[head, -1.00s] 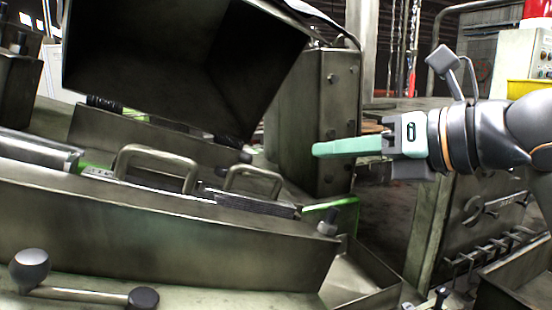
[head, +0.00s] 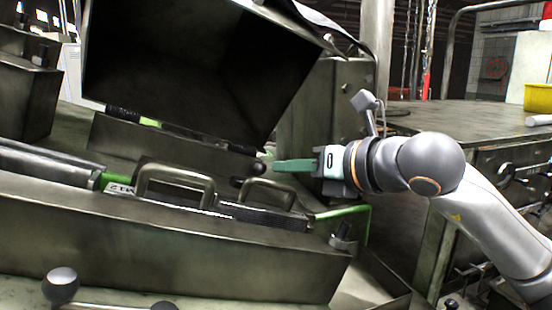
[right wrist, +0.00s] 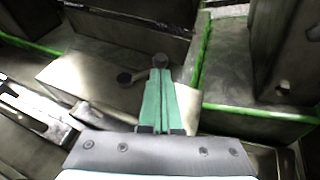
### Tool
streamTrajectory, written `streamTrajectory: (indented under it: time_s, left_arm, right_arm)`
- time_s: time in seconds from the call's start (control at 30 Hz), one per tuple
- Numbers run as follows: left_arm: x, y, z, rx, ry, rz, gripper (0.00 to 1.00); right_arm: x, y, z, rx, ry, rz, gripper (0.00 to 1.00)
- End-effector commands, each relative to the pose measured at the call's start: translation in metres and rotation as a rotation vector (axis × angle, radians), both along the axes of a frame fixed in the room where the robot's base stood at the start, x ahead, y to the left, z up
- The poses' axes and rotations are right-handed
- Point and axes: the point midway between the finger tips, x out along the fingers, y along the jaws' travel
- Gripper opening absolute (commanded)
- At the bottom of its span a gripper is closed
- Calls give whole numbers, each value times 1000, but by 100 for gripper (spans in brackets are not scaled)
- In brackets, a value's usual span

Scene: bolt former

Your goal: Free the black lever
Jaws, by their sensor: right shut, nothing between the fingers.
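A short lever with a dark round knob (head: 259,169) stands by the lower right corner of the raised hood, behind the metal handles. In the right wrist view a dark ball knob (right wrist: 160,60) is just at my fingertips, with a second dark knob (right wrist: 124,79) on a short arm to its left. I cannot tell for sure which knob belongs to the black lever. My right gripper (head: 276,168) is shut and empty, its green fingers pointing left at the knob; it also shows in the right wrist view (right wrist: 160,76). Contact cannot be told. My left gripper is out of view.
The raised dark hood (head: 195,75) overhangs the knob from above left. Two metal handles (head: 178,180) stand in front of it. A metal post (head: 325,105) rises behind my gripper. Another lever with round knobs (head: 62,285) is at the bottom left.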

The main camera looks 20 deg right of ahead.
Motion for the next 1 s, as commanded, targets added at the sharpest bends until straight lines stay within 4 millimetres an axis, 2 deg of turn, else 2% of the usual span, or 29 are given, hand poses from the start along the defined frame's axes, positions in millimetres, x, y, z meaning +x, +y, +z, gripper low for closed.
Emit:
streamTrajectory:
  time_s: [0.1, 0.3, 1.0]
  left_arm:
    - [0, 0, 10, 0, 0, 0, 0]
    - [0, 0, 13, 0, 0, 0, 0]
    - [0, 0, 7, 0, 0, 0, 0]
  right_arm:
    - [15, 8, -2, 0, 3, 1, 0]
    - [26, 13, -7, 1, 1, 0, 0]
    - [31, 14, -9, 2, -19, 49, 0]
